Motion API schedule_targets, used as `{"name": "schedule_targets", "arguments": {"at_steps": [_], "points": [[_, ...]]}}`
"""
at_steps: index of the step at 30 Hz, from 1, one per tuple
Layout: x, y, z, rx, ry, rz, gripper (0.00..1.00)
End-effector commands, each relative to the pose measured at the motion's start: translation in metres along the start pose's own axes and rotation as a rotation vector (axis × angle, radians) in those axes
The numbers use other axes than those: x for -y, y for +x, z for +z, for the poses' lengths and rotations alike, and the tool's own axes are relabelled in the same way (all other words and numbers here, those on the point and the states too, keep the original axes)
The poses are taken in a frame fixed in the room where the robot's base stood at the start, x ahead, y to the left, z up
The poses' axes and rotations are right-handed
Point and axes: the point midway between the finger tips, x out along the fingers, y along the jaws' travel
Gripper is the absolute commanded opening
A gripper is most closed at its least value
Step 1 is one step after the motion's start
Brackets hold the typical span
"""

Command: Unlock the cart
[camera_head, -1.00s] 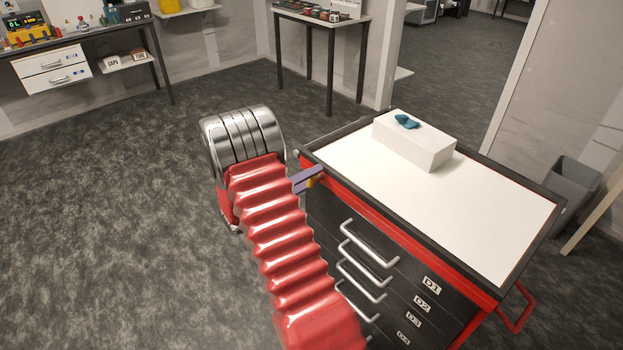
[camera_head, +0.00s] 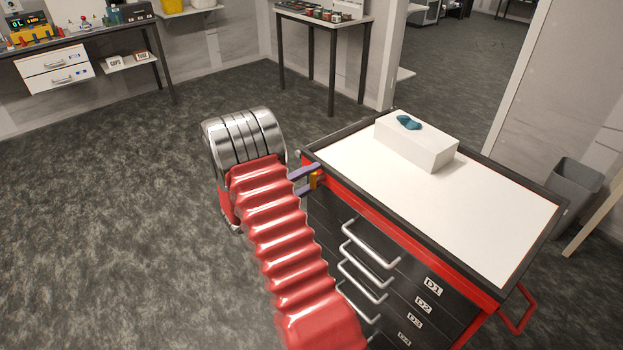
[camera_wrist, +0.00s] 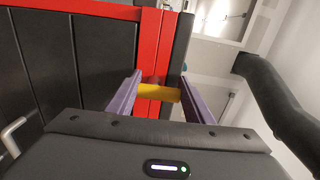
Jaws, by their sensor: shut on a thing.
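The cart is a black drawer cabinet (camera_head: 330,215) with a red frame and a white top, at the right of the head view. A yellow-orange piece (camera_head: 314,181), probably the lock's knob or key, is at the cart's upper left corner, against the red strip. It also shows as a yellow bar (camera_wrist: 166,94) in the wrist view. My gripper (camera_head: 312,181) has purple fingers, one above the other, shut on this piece. In the wrist view my gripper (camera_wrist: 158,94) has a finger at each end of the bar. Where the piece meets the cart is mostly hidden.
The cart's drawers have silver handles (camera_head: 370,245) and labels. A white box (camera_head: 415,145) with a blue item (camera_head: 408,122) on it stands on the cart top. A grey bin (camera_head: 573,185) stands at the right. The carpet at left is clear.

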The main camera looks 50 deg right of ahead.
Motion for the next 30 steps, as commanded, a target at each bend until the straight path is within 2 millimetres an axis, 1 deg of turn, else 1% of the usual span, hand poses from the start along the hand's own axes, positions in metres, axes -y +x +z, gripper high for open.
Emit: {"name": "schedule_targets", "arguments": {"at_steps": [2, 3, 10, 18, 22, 26, 30], "points": [[-0.003, -0.001, 0.002, 0.008, -0.003, 0.005, 0.25], [-0.003, -0.001, 0.002, 0.008, -0.003, 0.005, 0.48], [-0.002, -0.001, 0.001, 0.004, -0.002, 0.003, 0.65], [-0.001, -0.001, 0.0, 0.001, -0.001, 0.002, 0.66], [-0.001, -0.006, 0.0, 0.002, -0.001, 0.002, 0.66], [-0.001, -0.019, 0.001, 0.004, -0.001, 0.002, 0.66], [-0.001, -0.04, 0.001, 0.005, -0.001, 0.001, 0.66]]}}
